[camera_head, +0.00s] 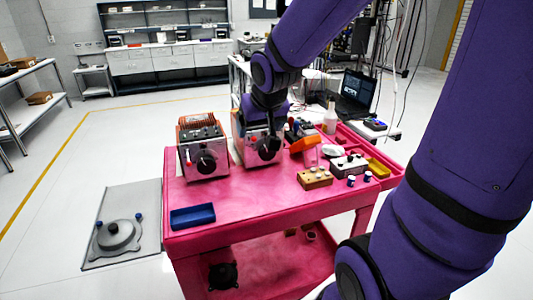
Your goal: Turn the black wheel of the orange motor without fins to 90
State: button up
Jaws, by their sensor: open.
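Two motor units stand side by side at the back left of the pink cart (240,194). The left unit (188,157) has a pale front, an orange top that looks ribbed, and a black wheel (206,163) with light marks around it. The right unit (239,136) has a pale front and its own black wheel (268,149). My gripper (272,137) is open, pointing down in front of the right unit at its wheel. It hides that unit's top, so I cannot tell whether it has fins. Contact with the wheel and the dial reading are too small to tell.
A blue tray (193,216) lies at the cart's front left. An orange part (303,145), a white bottle (330,119), a tan block (314,179), a grey box (348,165) and a yellow bin (378,168) crowd the right side. The front middle is clear.

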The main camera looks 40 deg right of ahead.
jog(key=w+d+f+m+t+y, duration=0.15)
jog(key=w+d+f, duration=0.25)
jog(key=w+f, duration=0.7)
jog(key=m+t+h, duration=0.5)
jog(key=m+t, duration=0.5)
jog(key=m, duration=1.2)
send_near(268, 153)
jog(key=x, duration=1.1)
jog(key=shift+w+f, duration=0.1)
jog(key=shift+w, duration=0.1)
jog(key=c, duration=0.6)
